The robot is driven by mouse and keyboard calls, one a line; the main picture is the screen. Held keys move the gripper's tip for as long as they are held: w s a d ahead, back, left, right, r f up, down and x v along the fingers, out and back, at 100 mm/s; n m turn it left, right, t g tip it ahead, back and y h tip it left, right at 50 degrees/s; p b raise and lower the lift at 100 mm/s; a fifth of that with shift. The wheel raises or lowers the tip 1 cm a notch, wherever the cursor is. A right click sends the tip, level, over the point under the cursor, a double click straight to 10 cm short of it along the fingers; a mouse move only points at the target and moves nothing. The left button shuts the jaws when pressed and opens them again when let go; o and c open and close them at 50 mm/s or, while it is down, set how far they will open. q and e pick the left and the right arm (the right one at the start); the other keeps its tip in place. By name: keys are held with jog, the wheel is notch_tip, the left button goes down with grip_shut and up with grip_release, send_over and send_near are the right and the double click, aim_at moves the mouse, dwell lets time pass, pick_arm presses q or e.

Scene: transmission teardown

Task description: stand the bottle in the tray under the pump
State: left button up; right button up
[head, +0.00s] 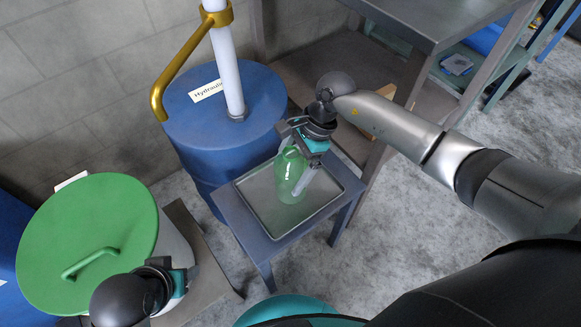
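The green, see-through bottle (290,173) is upright at the grey tray (253,216), near its middle. Whether its base touches the tray is unclear. My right gripper (297,182) reaches down at the bottle from above right. One pale finger lies along the bottle's right side; the other is mostly hidden, so its grip is unclear. The pump has a white column (228,75) and a brass spout (180,68) on a blue drum (222,130). The spout's tip hangs at the drum's left, away from the tray. My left gripper (186,279) is low at left, its fingers barely showing.
The tray rests on a small blue stand (262,246) beside the drum. A bin with a green lid (90,235) stands at lower left, close to my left gripper. A grey metal table (440,18) with a lower shelf is behind my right arm. Concrete floor is open at right.

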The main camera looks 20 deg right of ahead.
pick_arm(q)
notch_tip(320, 180, down, 8)
jog(key=s+g+p, duration=0.1)
jog(key=s+p, duration=0.1)
jog(key=p, duration=0.2)
jog(key=shift+s+a+f+g, duration=0.15)
jog(key=shift+s+f+g, duration=0.05)
jog(key=shift+f+g, duration=0.1)
pick_arm(e)
jog(key=v, duration=1.2)
